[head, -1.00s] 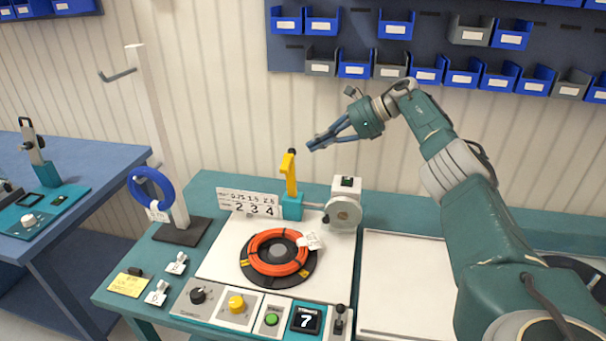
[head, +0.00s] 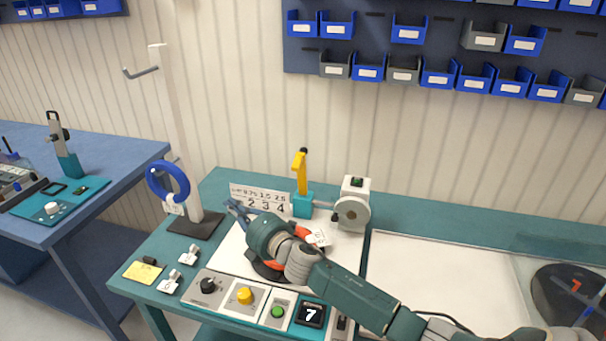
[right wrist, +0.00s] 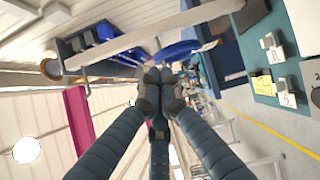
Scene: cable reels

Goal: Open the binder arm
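The binder arm (head: 301,174) is a yellow lever with a black knob on top. It stands upright on a teal block (head: 302,205) at the back of the bench panel. My right gripper (head: 234,208) is left of the binder arm and in front of the number plate, apart from the lever. In the right wrist view its fingers (right wrist: 158,76) come together at the tips with nothing seen between them. My right forearm and wrist hide much of the orange cable reel (head: 272,270). My left gripper is not in view.
A blue cable coil (head: 168,181) hangs on a stand just left of my right gripper. A number plate (head: 262,201) stands behind it, and a white motor unit (head: 352,205) is right of the binder arm. Knobs and a display (head: 311,314) line the front. A white tray surface (head: 440,275) is clear.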

